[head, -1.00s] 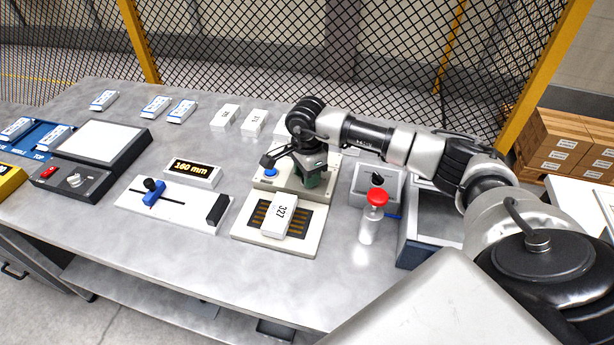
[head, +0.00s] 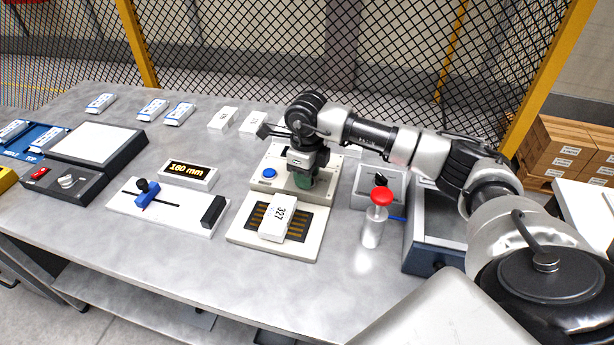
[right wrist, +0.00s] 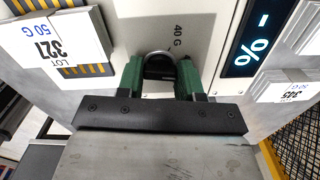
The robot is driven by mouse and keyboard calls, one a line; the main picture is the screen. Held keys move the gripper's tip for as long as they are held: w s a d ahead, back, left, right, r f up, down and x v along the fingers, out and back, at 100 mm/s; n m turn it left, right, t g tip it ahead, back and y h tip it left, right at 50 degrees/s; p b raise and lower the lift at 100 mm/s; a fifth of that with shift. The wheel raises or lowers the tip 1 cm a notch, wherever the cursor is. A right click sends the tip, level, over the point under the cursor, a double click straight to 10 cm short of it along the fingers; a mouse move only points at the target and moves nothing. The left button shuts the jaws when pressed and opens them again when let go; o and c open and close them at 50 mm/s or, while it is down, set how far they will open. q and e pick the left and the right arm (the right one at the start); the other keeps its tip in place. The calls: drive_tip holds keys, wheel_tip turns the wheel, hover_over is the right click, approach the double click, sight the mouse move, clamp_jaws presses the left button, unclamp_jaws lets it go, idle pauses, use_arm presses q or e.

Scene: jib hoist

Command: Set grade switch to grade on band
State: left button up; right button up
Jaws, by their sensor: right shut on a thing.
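My right gripper (head: 305,182) points down at the cream device with a blue button (head: 270,173). In the right wrist view its green fingers (right wrist: 160,80) are shut on a small dark round knob (right wrist: 159,66), which I take to be the grade switch. A "40 G" mark (right wrist: 178,36) is printed just beyond the knob; where the knob's pointer aims is hidden. A white block (head: 279,218) marked 327 rests on the plate with gold strips; its label (right wrist: 48,42) reads "LOT 327" and "50 G" in the wrist view. My left gripper is not in view.
The device's display (right wrist: 255,42) shows "- %". A slider panel (head: 165,212) and a "160 mm" display (head: 187,174) lie left. The front of the table is clear.

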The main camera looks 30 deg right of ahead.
drive_tip(key=m+b, duration=0.1)
drive_tip(key=m, duration=0.4)
drive_tip(key=shift+m, duration=0.4)
drive_tip(key=shift+d+r+m, duration=0.1)
drive_tip(key=shift+m, duration=2.1)
drive_tip(key=o, duration=0.9)
drive_tip(key=shift+o, duration=0.2)
wheel_tip(320, 180, up, 11)
drive_tip(key=b, duration=0.2)
